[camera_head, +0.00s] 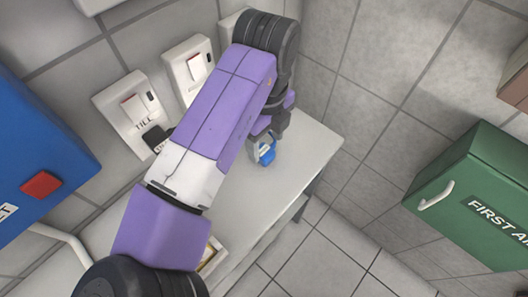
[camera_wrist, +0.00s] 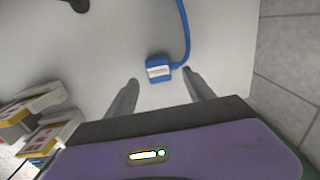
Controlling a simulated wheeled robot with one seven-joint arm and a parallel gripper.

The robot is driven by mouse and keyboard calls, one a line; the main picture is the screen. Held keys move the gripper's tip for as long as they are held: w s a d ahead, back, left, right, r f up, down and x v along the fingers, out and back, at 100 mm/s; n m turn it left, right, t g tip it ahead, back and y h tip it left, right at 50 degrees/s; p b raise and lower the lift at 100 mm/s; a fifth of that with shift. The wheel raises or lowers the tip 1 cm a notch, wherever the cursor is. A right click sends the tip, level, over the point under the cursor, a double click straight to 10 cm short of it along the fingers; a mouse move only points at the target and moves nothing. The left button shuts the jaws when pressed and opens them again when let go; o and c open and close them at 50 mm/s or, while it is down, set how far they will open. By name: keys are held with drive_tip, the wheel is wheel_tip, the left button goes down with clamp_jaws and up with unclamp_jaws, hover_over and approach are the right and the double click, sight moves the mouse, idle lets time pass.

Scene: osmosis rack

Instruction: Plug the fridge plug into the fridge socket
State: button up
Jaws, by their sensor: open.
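A blue plug (camera_wrist: 158,71) with a white label lies on the white worktop (camera_wrist: 110,45), and its blue cable (camera_wrist: 186,30) runs up from it in the wrist view. The label is too small to read. My gripper (camera_wrist: 161,78) is open, with its fingertips on either side of the plug's near end. In the head view, the plug (camera_head: 266,153) shows just below my gripper (camera_head: 262,138). Wall sockets stand behind my arm: one marked TILL (camera_head: 128,103), a middle one (camera_head: 187,62), and a third (camera_head: 232,22) mostly hidden. I cannot read which is the fridge socket.
A black plug (camera_head: 155,138) is at the TILL socket. A blue box (camera_head: 40,150) with a red button is at left; a green first aid cabinet (camera_head: 470,195) is at right. Small boxes (camera_wrist: 40,115) stand at the wrist view's left. The worktop around the blue plug is clear.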

sight(266, 152)
drive_tip(key=shift+s+f, duration=0.1)
drive_tip(key=shift+f, duration=2.15)
clamp_jaws()
drive_tip(key=shift+r, duration=0.15)
wheel_tip(266, 152, up, 20)
